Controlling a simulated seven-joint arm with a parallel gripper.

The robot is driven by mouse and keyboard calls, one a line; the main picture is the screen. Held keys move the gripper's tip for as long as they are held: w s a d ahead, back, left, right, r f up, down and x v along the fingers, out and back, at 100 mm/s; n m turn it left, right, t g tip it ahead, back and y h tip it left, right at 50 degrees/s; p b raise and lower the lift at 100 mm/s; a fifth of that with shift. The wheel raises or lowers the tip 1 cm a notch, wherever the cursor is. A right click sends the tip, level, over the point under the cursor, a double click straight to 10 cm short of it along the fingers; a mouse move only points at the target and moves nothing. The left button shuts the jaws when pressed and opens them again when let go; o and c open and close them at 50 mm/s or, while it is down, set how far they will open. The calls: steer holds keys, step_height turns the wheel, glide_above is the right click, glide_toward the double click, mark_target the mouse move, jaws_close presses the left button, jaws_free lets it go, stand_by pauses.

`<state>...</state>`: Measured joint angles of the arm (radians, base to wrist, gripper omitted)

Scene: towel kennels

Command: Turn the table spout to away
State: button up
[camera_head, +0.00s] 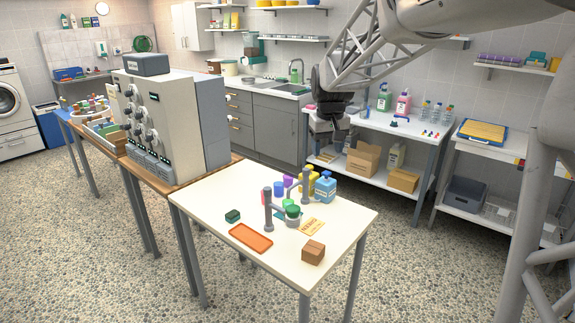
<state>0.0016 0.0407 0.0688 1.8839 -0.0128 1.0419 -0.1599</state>
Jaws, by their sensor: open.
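On the white table stand two grey upright posts. The front post (268,214) has a short side arm reaching right toward a green-topped grey pot, with a small red part near its top. The back post (306,186) stands behind and to the right, beside a blue bottle. Which post is the table spout, and which way its outlet points, is too small to tell. My gripper (333,140) is open and hangs in the air, above and right of the posts in the picture, apart from the things on the table.
The white table (215,200) also bears an orange tray (250,237), a brown box (313,252), a dark green block (232,216), a yellow card (311,226) and a blue bottle (325,187). A large machine (165,125) stands at left. The table's left part is clear.

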steer(key=w+f+n, duration=0.1)
steer(key=w+f, duration=0.2)
steer(key=w, duration=0.5)
steer(key=w+f, duration=0.3)
steer(key=w, duration=0.6)
steer(key=g, duration=0.1)
glide_above(306, 169)
steer(key=shift+n, duration=0.4)
step_height(306, 169, down, 10)
steer(key=shift+s+f, duration=0.1)
steer(key=shift+s, duration=0.05)
steer(key=shift+f, duration=0.1)
steer(key=shift+f, duration=0.1)
steer(key=shift+f, duration=3.8)
jaws_close()
